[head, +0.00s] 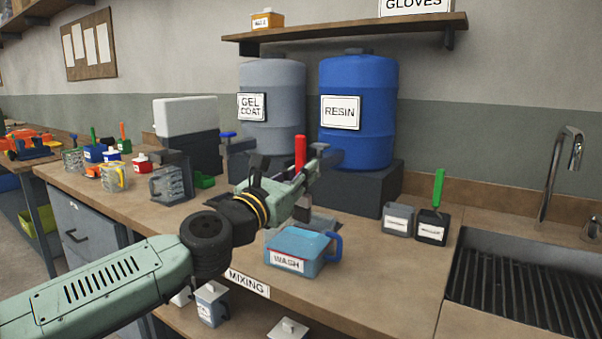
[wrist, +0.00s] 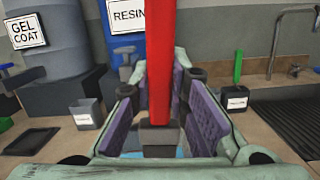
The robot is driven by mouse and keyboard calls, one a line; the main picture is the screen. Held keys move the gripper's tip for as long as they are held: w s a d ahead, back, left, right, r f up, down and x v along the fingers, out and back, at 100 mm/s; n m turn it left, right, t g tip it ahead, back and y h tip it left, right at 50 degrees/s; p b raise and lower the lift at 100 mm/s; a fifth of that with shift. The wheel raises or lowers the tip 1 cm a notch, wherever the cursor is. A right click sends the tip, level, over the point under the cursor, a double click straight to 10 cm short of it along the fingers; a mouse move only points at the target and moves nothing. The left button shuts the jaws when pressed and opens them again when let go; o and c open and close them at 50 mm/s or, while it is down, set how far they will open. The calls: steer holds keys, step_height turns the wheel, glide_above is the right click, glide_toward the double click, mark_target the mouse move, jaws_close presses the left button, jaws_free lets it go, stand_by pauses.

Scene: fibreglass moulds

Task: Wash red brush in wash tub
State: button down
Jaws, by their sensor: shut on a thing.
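The red brush (head: 300,150) stands upright at my gripper (head: 312,172), its red handle pointing up. In the wrist view the red brush (wrist: 160,60) rises between the purple pads of my gripper (wrist: 160,98), with a grey block at its lower end. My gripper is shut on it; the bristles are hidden. The blue wash tub (head: 315,262), labelled WASH, sits on the bench in front of and below the gripper, with a handle on its right. Only slivers of blue show beneath the gripper in the wrist view.
A green brush (head: 438,190) stands in a dark pot (head: 432,228), beside a grey pot (head: 398,221). The sink (head: 520,290) is at the right. Gel coat (head: 272,105) and resin (head: 357,110) drums stand behind. Clear cups and small containers crowd the left bench.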

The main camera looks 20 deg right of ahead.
mark_target(297, 149)
steer(key=shift+r+p, duration=1.85)
steer(key=shift+r, duration=0.75)
